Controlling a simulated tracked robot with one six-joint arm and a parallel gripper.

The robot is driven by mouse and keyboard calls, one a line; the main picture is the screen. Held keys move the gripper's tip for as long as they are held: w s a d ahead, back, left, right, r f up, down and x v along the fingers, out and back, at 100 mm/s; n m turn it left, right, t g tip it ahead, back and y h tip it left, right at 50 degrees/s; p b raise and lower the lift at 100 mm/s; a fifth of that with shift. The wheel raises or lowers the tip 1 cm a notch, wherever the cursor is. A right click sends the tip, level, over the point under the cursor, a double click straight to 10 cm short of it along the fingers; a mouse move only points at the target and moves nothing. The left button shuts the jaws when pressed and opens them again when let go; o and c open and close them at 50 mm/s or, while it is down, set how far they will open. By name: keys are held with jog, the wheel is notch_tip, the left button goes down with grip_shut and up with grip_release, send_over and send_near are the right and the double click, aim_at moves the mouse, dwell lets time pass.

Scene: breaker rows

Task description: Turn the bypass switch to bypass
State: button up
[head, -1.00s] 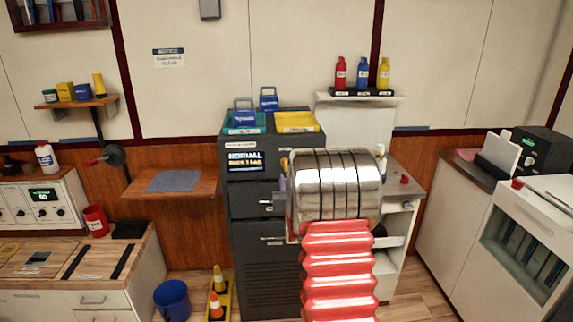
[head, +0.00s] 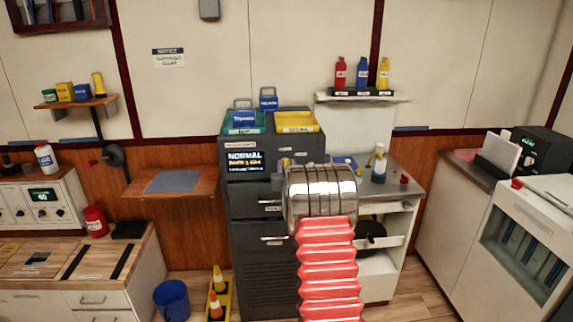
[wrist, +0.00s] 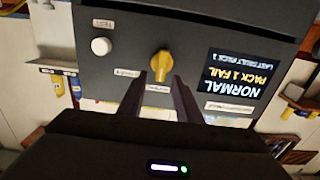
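The bypass switch appears to be the yellow knob (wrist: 161,66) on the dark cabinet's front panel. Its grip stands roughly upright in the upside-down wrist view. My gripper (wrist: 159,80) is open, with one dark finger at each side just below the knob in the picture. The knob does not look gripped, and contact cannot be told. Small labels lie beside and below it, too small to read surely. My arm hides most of the gripper in the head view.
The dark cabinet (head: 265,225) carries a teal tray and a yellow tray (head: 297,122) on top. A white round button (wrist: 101,46) sits beside the knob. A wooden shelf (head: 190,197) is left of the cabinet, and a counter with a bottle (head: 378,165) is right.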

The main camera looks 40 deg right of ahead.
jog(key=shift+x, duration=1.1)
jog(key=shift+c, duration=0.5)
grip_shut()
